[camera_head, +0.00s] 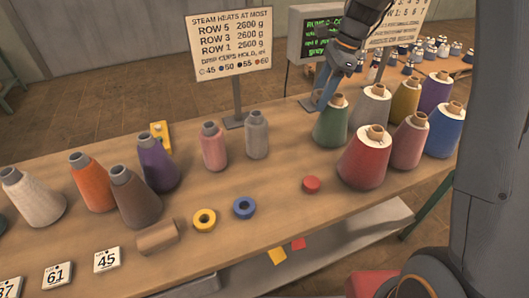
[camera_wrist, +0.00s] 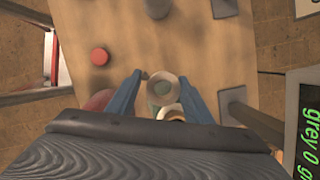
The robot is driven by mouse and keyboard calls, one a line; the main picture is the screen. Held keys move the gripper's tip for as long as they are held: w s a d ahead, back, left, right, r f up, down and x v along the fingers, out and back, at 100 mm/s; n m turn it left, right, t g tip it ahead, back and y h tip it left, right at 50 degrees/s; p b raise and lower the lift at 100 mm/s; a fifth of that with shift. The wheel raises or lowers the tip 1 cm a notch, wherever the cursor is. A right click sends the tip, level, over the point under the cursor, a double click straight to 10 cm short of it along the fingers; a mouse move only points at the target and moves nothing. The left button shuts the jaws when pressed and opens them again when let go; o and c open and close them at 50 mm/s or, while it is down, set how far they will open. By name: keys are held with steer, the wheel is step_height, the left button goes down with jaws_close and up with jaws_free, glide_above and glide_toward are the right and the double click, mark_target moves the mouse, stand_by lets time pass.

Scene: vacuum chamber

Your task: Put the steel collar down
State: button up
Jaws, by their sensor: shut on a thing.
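My gripper (camera_head: 319,93) reaches down behind the green cone (camera_head: 331,123) in the head view, its blue fingers pointing at the table. In the wrist view the two fingers (camera_wrist: 161,84) close on a pale ring, which looks like the steel collar (camera_wrist: 173,90). In the head view the collar is too small and too covered to make out clearly. I cannot tell whether it touches the table.
Red (camera_head: 365,160), pink and tan cones stand close right of my gripper. A sign stand (camera_head: 235,120) and a screen (camera_head: 316,35) are nearby. Yellow (camera_head: 204,220) and blue (camera_head: 244,208) rings and a red disc (camera_head: 311,184) lie in front. Bare table (camera_head: 290,150) lies left of the green cone.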

step_height(320, 180, down, 10)
steer(key=p, duration=0.2)
steer(key=shift+r+p, duration=0.25)
steer(key=shift+p, duration=0.05)
steer(key=shift+f, duration=0.1)
steer(key=shift+f, duration=0.6)
steer(key=o, duration=1.2)
steer(key=shift+r, duration=0.1)
